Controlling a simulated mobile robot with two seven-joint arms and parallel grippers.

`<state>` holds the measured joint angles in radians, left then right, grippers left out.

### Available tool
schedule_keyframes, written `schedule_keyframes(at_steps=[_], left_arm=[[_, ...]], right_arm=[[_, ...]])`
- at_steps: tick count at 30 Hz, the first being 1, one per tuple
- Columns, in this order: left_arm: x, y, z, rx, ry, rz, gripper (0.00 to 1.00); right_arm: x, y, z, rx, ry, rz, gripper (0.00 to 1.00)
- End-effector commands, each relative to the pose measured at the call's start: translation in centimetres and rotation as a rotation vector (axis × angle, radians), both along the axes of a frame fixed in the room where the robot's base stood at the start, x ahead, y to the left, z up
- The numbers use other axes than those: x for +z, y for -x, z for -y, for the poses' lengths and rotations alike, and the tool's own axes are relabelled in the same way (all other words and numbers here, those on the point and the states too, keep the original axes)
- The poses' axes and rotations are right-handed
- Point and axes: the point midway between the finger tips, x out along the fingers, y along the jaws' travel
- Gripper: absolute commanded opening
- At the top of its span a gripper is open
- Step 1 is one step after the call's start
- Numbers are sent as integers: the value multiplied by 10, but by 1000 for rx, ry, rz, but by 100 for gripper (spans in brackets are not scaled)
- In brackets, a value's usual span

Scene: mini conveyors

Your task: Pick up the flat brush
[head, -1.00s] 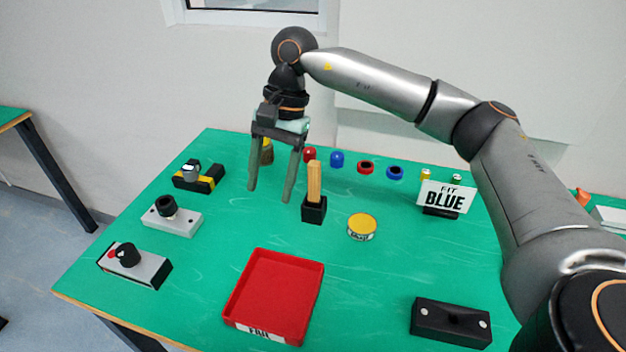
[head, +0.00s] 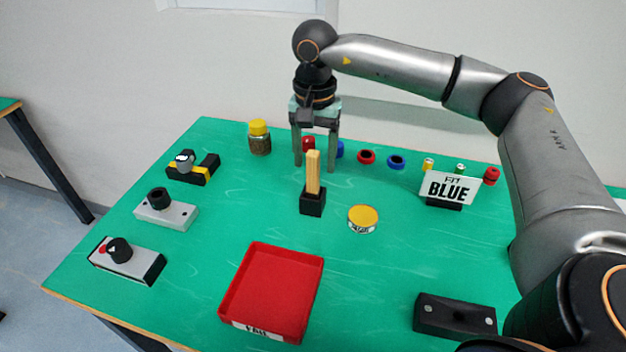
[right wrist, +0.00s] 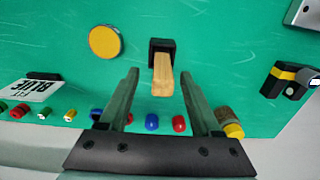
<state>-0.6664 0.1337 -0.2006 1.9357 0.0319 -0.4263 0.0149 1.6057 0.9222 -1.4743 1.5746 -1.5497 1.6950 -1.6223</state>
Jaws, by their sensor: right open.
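The flat brush (head: 313,172) stands upright in a small black holder (head: 312,202) on the green table, with its light wooden part upward. In the right wrist view the brush (right wrist: 162,76) points toward the camera, and its holder (right wrist: 160,46) is behind it. My right gripper (head: 315,168) is open and hangs fingers down at the brush, seemingly a little behind it. In the right wrist view its fingertips (right wrist: 160,75) are spread to either side of the wooden part, with gaps on both sides. The brush's lower end is hidden in the holder. My left gripper is not in view.
A yellow-lidded tin (head: 362,218) stands right of the holder, and a red tray (head: 318,290) lies in front. A yellow-capped jar (head: 259,140) and several coloured caps stand behind. A FIT BLUE sign (head: 447,188) stands at right. Control boxes (head: 168,211) line the left.

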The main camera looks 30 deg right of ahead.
Motion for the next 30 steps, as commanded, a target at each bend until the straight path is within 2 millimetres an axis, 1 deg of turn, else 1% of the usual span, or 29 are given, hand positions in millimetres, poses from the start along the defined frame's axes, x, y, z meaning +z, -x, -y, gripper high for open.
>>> schedule_keyframes(at_steps=[3, 7, 10, 16, 30], left_arm=[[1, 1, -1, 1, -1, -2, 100], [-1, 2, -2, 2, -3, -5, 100], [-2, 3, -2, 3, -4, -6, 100], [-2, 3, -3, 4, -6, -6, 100], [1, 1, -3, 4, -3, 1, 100]], right_arm=[[-19, -1, -2, 1, 1, -4, 65], [-35, -2, -2, 0, 0, -1, 65], [-40, -2, -2, 0, 0, -1, 65], [-40, -2, -2, 0, -1, -1, 65], [-39, -2, -2, 0, -1, -1, 12]])
